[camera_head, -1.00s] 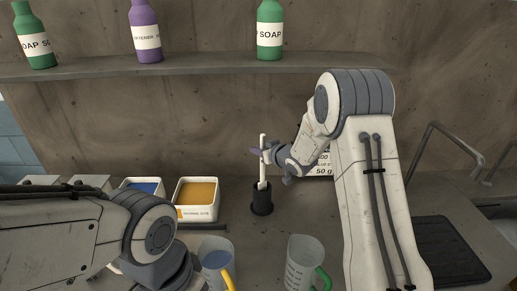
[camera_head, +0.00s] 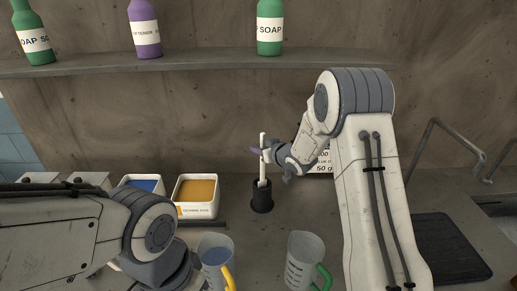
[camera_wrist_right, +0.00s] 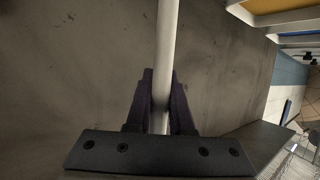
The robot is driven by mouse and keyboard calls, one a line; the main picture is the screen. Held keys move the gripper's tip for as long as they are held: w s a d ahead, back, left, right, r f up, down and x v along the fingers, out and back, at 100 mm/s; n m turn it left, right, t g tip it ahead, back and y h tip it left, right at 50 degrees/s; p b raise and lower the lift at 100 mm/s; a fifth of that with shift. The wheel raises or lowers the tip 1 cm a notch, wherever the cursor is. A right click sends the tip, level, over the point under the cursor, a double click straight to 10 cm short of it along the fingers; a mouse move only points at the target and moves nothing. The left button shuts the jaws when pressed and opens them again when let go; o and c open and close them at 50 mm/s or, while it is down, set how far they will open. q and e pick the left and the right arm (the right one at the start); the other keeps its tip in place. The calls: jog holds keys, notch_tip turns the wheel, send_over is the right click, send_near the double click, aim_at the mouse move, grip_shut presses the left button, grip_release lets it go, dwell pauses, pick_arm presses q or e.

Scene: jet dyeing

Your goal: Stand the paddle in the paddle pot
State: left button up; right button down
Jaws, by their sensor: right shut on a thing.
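The white paddle (camera_head: 262,170) stands upright, with its lower end inside the mouth of the black paddle pot (camera_head: 262,198). Whether it touches the bottom is hidden by the pot wall. My right gripper (camera_head: 263,152) is shut on the paddle's shaft above the pot. In the right wrist view the pale shaft (camera_wrist_right: 165,70) runs between the two dark fingers (camera_wrist_right: 160,100). My left arm comes in at the lower left of the head view; its fingers are not visible.
A tray of orange-yellow powder (camera_head: 197,192) and a blue one (camera_head: 147,186) stand left of the pot. A yellow-handled jug (camera_head: 215,262) and a green-handled jug (camera_head: 304,262) stand in front. Bottles line the shelf (camera_head: 200,64) above.

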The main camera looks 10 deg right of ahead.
aim_at(263, 167)
notch_tip(263, 167, down, 3)
jog(key=shift+r+b, duration=0.1)
jog(key=shift+b, duration=1)
jog(key=c, duration=0.7)
grip_release()
